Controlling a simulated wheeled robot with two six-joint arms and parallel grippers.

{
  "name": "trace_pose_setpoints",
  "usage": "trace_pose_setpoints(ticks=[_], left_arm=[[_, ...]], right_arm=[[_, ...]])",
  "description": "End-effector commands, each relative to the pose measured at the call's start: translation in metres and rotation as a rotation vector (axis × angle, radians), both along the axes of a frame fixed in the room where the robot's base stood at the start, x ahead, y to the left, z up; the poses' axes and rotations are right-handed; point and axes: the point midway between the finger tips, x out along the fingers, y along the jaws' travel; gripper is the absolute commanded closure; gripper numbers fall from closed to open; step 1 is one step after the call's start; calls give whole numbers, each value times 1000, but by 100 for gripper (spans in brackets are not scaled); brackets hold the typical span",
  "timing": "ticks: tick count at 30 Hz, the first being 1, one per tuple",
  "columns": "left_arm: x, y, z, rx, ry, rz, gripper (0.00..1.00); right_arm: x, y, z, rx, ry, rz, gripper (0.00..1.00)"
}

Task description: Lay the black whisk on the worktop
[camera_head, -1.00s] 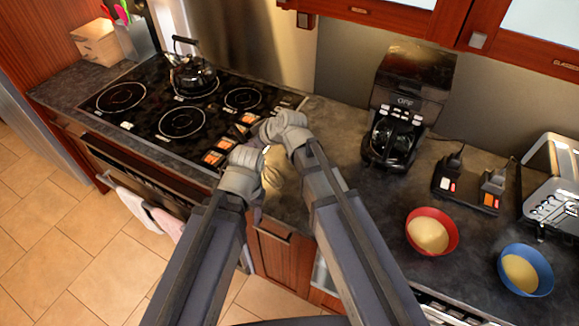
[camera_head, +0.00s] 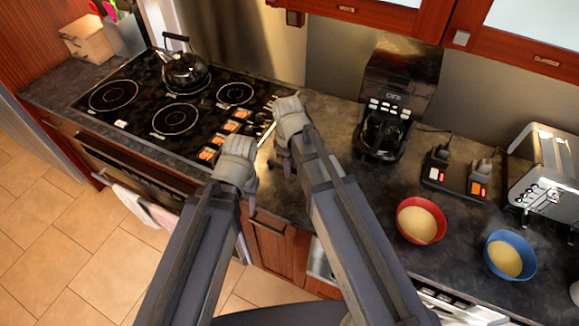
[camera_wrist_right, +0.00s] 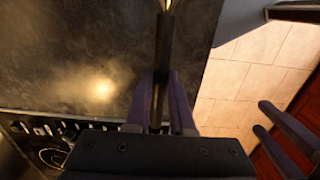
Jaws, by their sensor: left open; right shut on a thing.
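The black whisk shows in the right wrist view as a dark handle (camera_wrist_right: 164,55) with a bit of its gold-coloured wire head at the top edge. My right gripper (camera_wrist_right: 163,95) is shut on the handle, and the whisk is seen against the dark worktop (camera_wrist_right: 80,50). In the head view my right gripper (camera_head: 286,165) is over the worktop (camera_head: 335,140) just right of the hob; the whisk is hard to make out there. My left gripper (camera_head: 250,198) is open near the worktop's front edge; its spread fingers also show in the right wrist view (camera_wrist_right: 287,125).
The hob (camera_head: 150,105) with a kettle (camera_head: 184,70) lies to the left. A coffee machine (camera_head: 400,85) stands behind on the right. A red bowl (camera_head: 420,220), a blue bowl (camera_head: 511,255) and a toaster (camera_head: 545,170) are further right. Bare worktop lies between hob and coffee machine.

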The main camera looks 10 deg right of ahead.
Motion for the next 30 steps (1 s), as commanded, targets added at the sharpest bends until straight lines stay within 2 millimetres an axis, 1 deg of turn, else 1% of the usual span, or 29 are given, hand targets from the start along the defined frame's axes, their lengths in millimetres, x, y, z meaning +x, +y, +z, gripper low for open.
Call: trace_pose_setpoints(ticks=[8, 30], left_arm=[[0, 0, -13, 0, 0, 0, 50], [0, 0, -81, 0, 0, 2, 50]], right_arm=[[0, 0, -13, 0, 0, 0, 100], [0, 0, -81, 1, -1, 0, 100]])
